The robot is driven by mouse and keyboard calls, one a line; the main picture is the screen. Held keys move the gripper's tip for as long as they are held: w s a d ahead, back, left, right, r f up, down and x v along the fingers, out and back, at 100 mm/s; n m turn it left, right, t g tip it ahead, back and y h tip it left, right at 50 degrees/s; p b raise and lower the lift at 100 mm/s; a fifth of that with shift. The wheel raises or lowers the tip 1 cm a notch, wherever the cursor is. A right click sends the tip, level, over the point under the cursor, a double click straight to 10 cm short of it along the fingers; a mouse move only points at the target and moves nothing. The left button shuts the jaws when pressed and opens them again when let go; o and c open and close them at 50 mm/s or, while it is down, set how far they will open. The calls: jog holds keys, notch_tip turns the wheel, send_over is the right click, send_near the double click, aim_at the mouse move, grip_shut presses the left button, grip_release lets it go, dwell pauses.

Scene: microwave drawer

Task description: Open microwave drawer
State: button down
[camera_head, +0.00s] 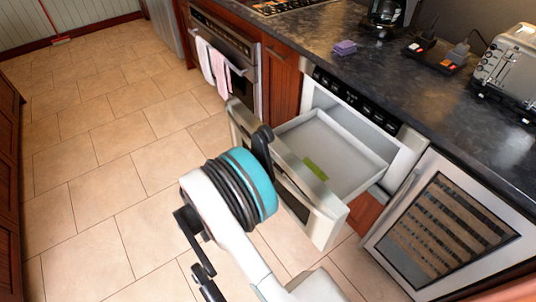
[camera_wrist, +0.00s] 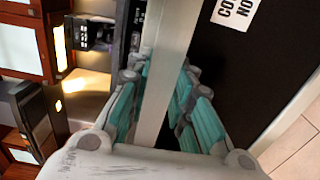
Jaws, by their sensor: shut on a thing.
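The microwave drawer (camera_head: 332,143) is pulled well out from under the counter, with its pale grey inside showing. Its front panel (camera_head: 328,218) stands out over the floor, partly hidden behind my arm. My gripper (camera_head: 262,143) is at the top of this front in the head view. In the wrist view, the teal-padded fingers of my gripper (camera_wrist: 160,78) close from both sides around a pale bar of the drawer front (camera_wrist: 168,45). A dark panel with a white label (camera_wrist: 236,12) lies beside the bar. I cannot tell whether the bar is a handle or the front's edge.
A green strip (camera_head: 316,169) lies in the drawer. A wine cooler (camera_head: 440,235) stands to the right, and an oven with hanging towels (camera_head: 213,68) to the left. The counter holds a toaster (camera_head: 510,65) and a purple sponge (camera_head: 345,47).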

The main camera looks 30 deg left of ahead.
jog(key=c, duration=1.7)
grip_release()
jog(key=v, duration=1.2)
jog(key=shift+f, duration=0.1)
jog(key=shift+w, duration=0.1)
